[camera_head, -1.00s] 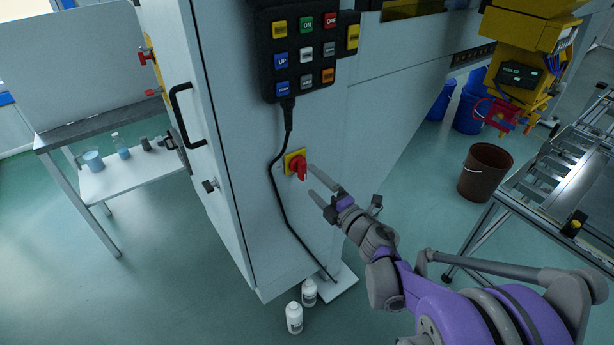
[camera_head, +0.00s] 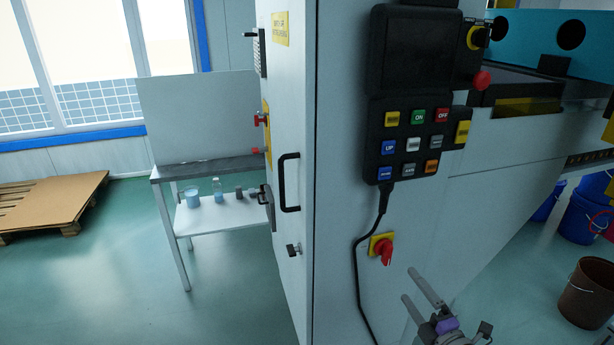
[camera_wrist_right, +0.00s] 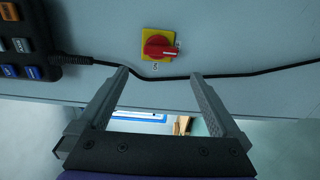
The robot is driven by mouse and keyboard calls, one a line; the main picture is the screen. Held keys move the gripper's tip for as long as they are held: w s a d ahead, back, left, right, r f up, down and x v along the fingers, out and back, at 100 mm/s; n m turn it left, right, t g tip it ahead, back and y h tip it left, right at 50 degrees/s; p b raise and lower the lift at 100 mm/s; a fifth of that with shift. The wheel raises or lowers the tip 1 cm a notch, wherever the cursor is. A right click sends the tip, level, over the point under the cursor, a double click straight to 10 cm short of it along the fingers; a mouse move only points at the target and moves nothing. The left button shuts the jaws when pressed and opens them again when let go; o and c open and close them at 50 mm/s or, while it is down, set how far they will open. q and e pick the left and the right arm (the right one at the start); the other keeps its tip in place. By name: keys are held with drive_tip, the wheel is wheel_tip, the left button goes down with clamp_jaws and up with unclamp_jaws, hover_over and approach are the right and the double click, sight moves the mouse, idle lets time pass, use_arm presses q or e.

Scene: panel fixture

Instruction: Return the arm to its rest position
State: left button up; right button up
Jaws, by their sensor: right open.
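My right gripper (camera_head: 420,292) is at the lower right of the head view, with its two grey fingers apart and empty. It is below and to the right of a red rotary switch (camera_head: 386,251) on a yellow plate on the cabinet front. In the right wrist view the open fingers (camera_wrist_right: 160,82) point toward the panel, and the red switch (camera_wrist_right: 158,48) is beyond them, not touched. Only the hand and the end of the right arm show in the head view. My left gripper is not in view.
A control box with coloured buttons (camera_head: 413,140) hangs on the cabinet (camera_head: 345,200); its black cable runs down beside the switch. A brown bucket (camera_head: 586,295) stands at right. A small table (camera_head: 225,217) with containers is at left. A pallet (camera_head: 50,205) lies far left.

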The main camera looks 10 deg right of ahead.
drive_tip(key=s+a+r+m+g+h+p, duration=0.1)
drive_tip(key=s+r+m+g+h+p, duration=0.4)
drive_tip(key=m, duration=0.8)
use_arm(q)
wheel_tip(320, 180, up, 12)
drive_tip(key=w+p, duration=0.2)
drive_tip(key=p, duration=0.3)
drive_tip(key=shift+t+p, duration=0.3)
drive_tip(key=shift+p, duration=0.05)
use_arm(e)
drive_tip(key=s+a+f+m+g+y, duration=0.2)
drive_tip(key=s+a+m+g, duration=0.1)
drive_tip(key=s+a, duration=0.3)
drive_tip(key=s+a+f+m+g+y, duration=0.1)
drive_tip(key=s+a+f+m+g, duration=0.2)
drive_tip(key=s+a, duration=0.4)
drive_tip(key=shift+a+f+g+y, duration=0.4)
drive_tip(key=shift+a+g, duration=0.4)
drive_tip(key=shift+a, duration=0.3)
drive_tip(key=shift+s, duration=0.15)
